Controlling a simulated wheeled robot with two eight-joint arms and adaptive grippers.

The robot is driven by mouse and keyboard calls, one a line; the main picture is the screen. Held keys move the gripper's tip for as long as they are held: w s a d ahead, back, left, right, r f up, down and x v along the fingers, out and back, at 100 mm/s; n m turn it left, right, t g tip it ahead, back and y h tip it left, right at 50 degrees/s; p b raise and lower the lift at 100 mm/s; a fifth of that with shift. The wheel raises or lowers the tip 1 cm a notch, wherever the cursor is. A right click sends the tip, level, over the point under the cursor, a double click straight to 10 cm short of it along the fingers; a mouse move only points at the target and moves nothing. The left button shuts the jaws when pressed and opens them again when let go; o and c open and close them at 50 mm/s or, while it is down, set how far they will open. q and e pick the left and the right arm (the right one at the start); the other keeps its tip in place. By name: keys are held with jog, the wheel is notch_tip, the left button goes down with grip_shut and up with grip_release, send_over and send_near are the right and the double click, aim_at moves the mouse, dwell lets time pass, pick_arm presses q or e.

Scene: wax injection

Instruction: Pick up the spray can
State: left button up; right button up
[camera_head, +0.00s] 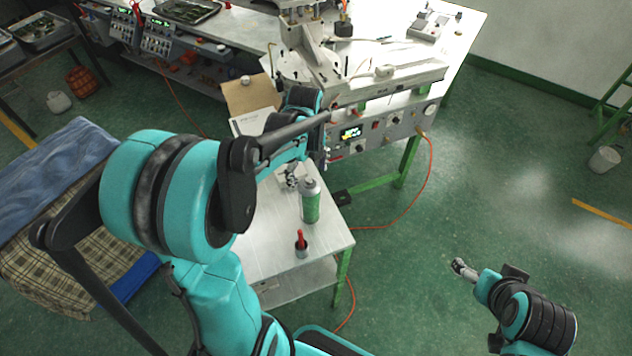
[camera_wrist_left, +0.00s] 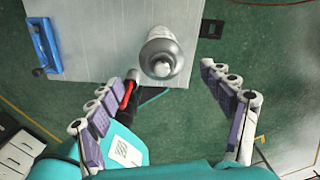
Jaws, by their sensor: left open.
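The spray can (camera_head: 311,203) stands upright on the small light table, with a green body and a grey top. In the left wrist view, the spray can (camera_wrist_left: 162,50) shows its silver domed top and pale nozzle, centred ahead between the fingers. My left gripper (camera_head: 291,179) is just left of the can's upper part in the head view. In the left wrist view, my left gripper (camera_wrist_left: 160,78) is open and empty, its fingers spread to either side. My right gripper (camera_head: 464,269) is over the floor at the lower right, away from the can; its jaws are too small to read.
A dark bottle with a red tip (camera_head: 301,246) stands near the can on the small table (camera_head: 262,256). The wax machine (camera_head: 375,125) and an open cardboard box (camera_head: 250,95) are behind. A blue handle (camera_wrist_left: 45,45) shows at the table's left edge in the left wrist view.

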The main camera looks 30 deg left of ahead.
aim_at(309, 188)
pick_arm(q)
jog(key=shift+m, duration=0.4)
jog(key=f, duration=0.4)
jog(key=f+b, duration=0.1)
jog(key=f, duration=0.1)
jog(key=shift+w+f, duration=0.35)
jog(key=shift+f, duration=0.05)
jog(key=shift+a+f, duration=0.1)
jog(key=shift+f, duration=0.4)
jog(key=shift+s, duration=0.15)
grip_shut()
